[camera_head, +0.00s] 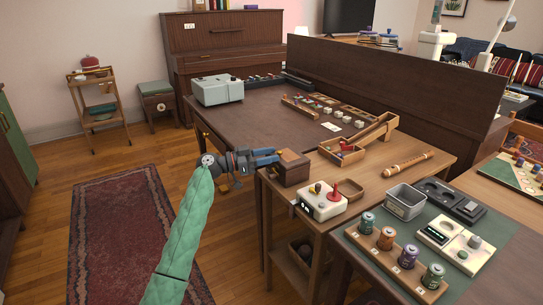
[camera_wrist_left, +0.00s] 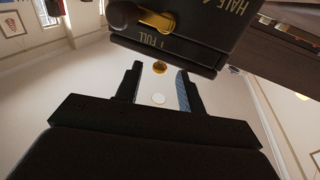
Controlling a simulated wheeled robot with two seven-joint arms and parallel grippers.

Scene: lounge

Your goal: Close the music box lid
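A small brown wooden box (camera_head: 292,168) stands at the left end of the low wooden table; it looks like the music box, but I cannot tell how its lid stands. My left gripper (camera_head: 267,157) is just left of it, with fingers spread and pointing at it; I cannot tell if they touch. In the left wrist view the left gripper (camera_wrist_left: 157,85) is open with nothing between its fingers. A dark panel with a brass lever (camera_wrist_left: 155,20) and the words HALF and FULL fills the top there; I cannot tell what it belongs to. My right gripper is out of view.
A white joystick box (camera_head: 320,204) stands just in front of the brown box. A wooden box with a slanted piece (camera_head: 377,132), a flute (camera_head: 408,165) and a grey tray (camera_head: 404,202) lie to the right.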

